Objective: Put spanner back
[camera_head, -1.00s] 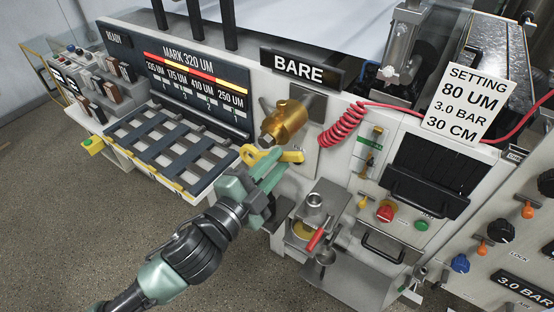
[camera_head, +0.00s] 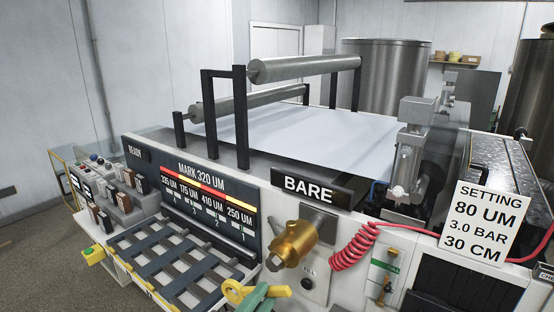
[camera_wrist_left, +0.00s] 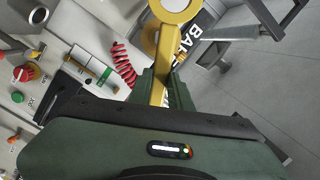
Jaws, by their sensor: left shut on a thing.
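The yellow spanner (camera_head: 238,291) shows at the bottom of the head view, just below and left of the brass fitting (camera_head: 295,243) on the machine front. My left gripper (camera_head: 262,297) is shut on it; the green fingers are partly cut off by the frame edge. In the left wrist view the spanner's handle (camera_wrist_left: 158,84) stands between the fingers (camera_wrist_left: 156,92), with its ring end (camera_wrist_left: 176,8) at the top. I cannot tell whether the spanner touches the fitting. My right gripper is not in view.
A slatted rack (camera_head: 180,262) lies left of the fitting, below the dark mark panel (camera_head: 208,195). A red coiled hose (camera_head: 352,247) hangs to the right, near the setting sign (camera_head: 482,222). The BARE sign (camera_head: 310,189) is above. Open floor lies at lower left.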

